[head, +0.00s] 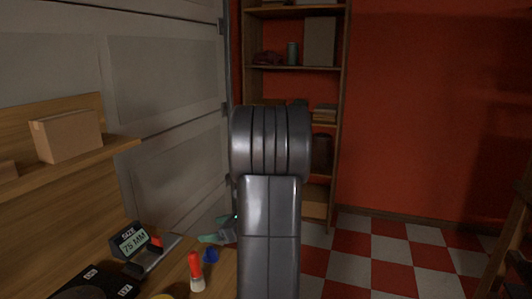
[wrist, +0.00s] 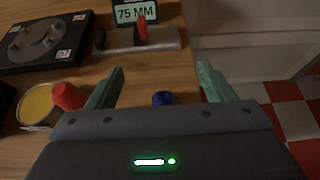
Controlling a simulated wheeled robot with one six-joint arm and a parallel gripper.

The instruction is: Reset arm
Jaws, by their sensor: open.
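My gripper (wrist: 160,67) is open and empty in the wrist view, its two green fingers spread over the right part of the wooden bench. In the head view my arm stands upright in the middle and hides most of the gripper; only a bit of green finger (head: 217,238) shows at its left. A small blue object (wrist: 163,98) lies below and between the fingers; it also shows in the head view (head: 211,256). A red-topped white bottle (head: 195,270) stands beside it; its red top (wrist: 68,96) is left of the left finger.
A "75 MM" size display (head: 131,240) stands on the bench behind a grey fixture with a red part (wrist: 141,30). A black plate with a disc (wrist: 40,40) and a yellow-filled round tin (wrist: 38,104) are at left. A cardboard box (head: 66,136) sits on a shelf. Checkered floor at right is open.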

